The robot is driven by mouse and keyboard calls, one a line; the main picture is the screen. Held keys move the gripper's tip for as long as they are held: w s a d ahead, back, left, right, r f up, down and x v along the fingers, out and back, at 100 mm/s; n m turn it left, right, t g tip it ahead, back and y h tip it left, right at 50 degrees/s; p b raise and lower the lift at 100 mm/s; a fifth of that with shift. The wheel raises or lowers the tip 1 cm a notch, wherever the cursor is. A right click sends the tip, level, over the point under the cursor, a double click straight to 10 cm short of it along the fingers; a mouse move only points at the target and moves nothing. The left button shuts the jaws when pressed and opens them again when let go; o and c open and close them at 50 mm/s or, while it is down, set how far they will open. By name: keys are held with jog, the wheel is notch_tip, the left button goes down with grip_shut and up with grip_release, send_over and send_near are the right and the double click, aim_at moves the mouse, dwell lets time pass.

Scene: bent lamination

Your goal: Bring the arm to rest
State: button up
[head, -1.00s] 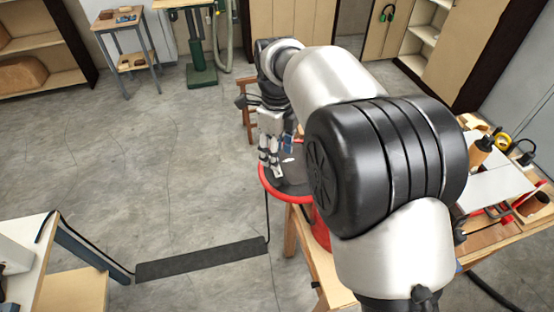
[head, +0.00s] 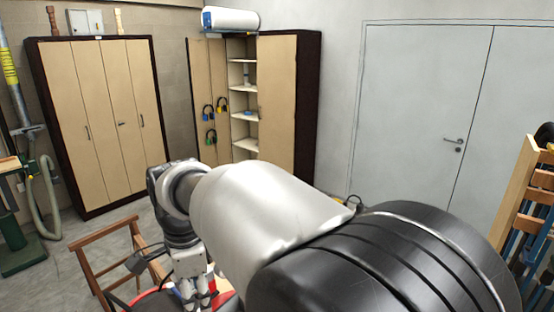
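My gripper (head: 200,297) shows at the bottom of the head view, pointing down below my arm's wrist. Its fingertips are cut off by the lower frame edge, so I cannot tell whether it is open or shut, or whether it holds anything. A small part of a red-rimmed round thing (head: 150,299) shows behind and beside it at the bottom edge. My arm's large links fill the lower middle and right and hide what lies under them.
A wooden frame (head: 112,255) stands on the floor left of my gripper. Closed cabinets (head: 100,120) and an open cabinet with shelves (head: 243,100) line the back. Grey double doors (head: 415,110) are at right. A rack (head: 520,205) stands at the right edge.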

jog(key=s+d+f+n+t+b, duration=0.1)
jog(key=s+d+f+n+b, duration=0.2)
jog(key=d, duration=0.6)
jog(key=s+d+f+n+t+b, duration=0.1)
jog(key=s+d+n+b, duration=0.2)
jog(key=s+d, duration=0.35)
jog(key=s+d+f+n+t+b, duration=0.1)
jog(key=s+d+f+n+b, duration=0.2)
jog(key=d, duration=0.8)
jog(key=s+d+f+n+b, duration=0.3)
jog(key=s+d+f, duration=0.1)
jog(key=s+f, duration=0.2)
jog(key=shift+s+d+n+t+h+b, duration=0.15)
jog(key=shift+d+n+t+h+b, duration=0.15)
jog(key=shift+h+b, duration=0.1)
